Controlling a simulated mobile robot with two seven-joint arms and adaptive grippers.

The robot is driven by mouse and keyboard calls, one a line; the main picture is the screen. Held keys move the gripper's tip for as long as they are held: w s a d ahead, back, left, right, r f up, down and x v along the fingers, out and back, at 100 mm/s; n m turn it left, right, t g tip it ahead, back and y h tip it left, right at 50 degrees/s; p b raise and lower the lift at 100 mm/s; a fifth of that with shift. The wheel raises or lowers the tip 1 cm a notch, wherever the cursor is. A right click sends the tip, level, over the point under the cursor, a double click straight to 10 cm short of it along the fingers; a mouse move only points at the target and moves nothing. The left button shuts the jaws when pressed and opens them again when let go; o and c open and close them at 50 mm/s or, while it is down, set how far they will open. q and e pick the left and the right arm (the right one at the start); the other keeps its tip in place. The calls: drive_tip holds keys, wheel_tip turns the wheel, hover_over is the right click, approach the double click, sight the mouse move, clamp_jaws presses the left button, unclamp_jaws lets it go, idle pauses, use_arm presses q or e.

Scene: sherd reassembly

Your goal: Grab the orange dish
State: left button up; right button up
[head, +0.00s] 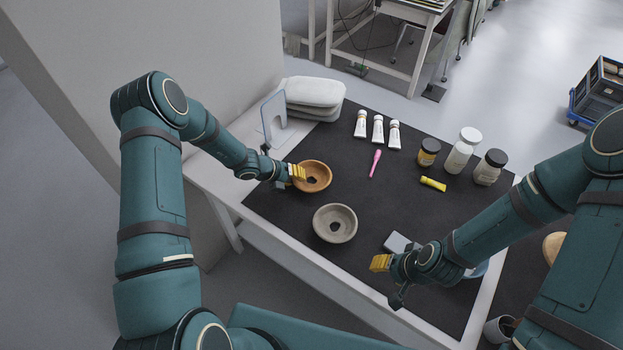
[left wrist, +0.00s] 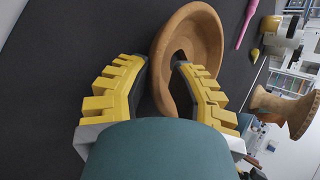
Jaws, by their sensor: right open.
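The orange dish (head: 317,170), a round clay bowl with a dark hole in its middle, sits on the black mat at the left of the table. My left gripper (head: 297,173) is at the dish's left rim. In the left wrist view, the dish (left wrist: 207,35) has its near rim between the two yellow-padded fingers of my left gripper (left wrist: 160,68), one outside the wall and one over the inside. Whether both fingers press on the rim cannot be told. My right gripper (head: 381,264) is open and empty over the front of the table, apart from the dish.
A grey dish (head: 335,211) with a hole lies in front of the orange one. A grey block (head: 398,243) is near my right gripper. A pale stand (head: 272,122) is behind my left gripper.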

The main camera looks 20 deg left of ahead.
use_arm(q)
clamp_jaws()
